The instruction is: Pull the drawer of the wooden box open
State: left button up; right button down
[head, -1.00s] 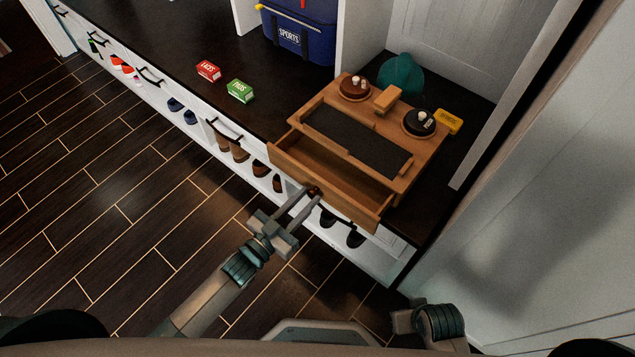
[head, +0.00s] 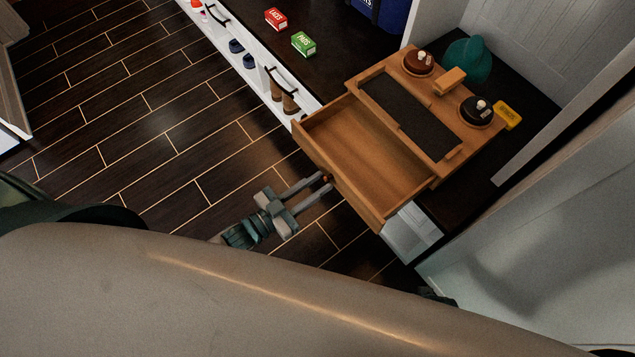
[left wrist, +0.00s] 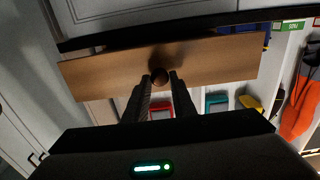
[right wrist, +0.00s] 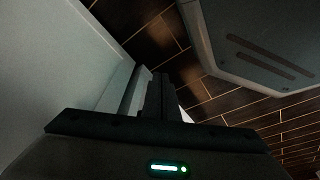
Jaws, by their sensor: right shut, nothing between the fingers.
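The wooden box (head: 385,78) stands on the dark bench top. Its drawer (head: 370,160) is pulled far out toward me, and the inside looks empty. The drawer front also shows in the left wrist view (left wrist: 215,62) with its round knob (left wrist: 160,80). My left gripper (head: 327,182) is at the drawer front, its two fingers closed on either side of the knob. My right gripper (right wrist: 160,78) is shut and empty, apart from the box, over the floor near a pale panel.
A red box (head: 276,18) and a green box (head: 303,43) lie on the bench, left of the wooden box. A teal cap (head: 467,58) and a yellow block (head: 508,115) sit behind it. A white wall closes the right side. Floor in front is clear.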

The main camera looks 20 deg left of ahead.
pick_arm(q)
jog(key=o, duration=0.3)
jog(key=shift+s+a, duration=0.3)
jog(key=shift+s, duration=0.1)
jog(key=b+v, duration=0.1)
jog(key=v, duration=1.5)
jog(key=shift+s, duration=0.2)
pick_arm(e)
jog(key=shift+w+a+r, duration=0.1)
jog(key=shift+w+r, duration=0.15)
jog(key=shift+r, duration=0.75)
jog(key=shift+w+a+r, duration=0.1)
jog(key=shift+w+r, duration=0.1)
jog(key=shift+r, duration=0.8)
pick_arm(q)
jog(key=shift+a, duration=0.15)
pick_arm(e)
jog(key=shift+s+f, duration=0.15)
jog(key=shift+f, duration=0.05)
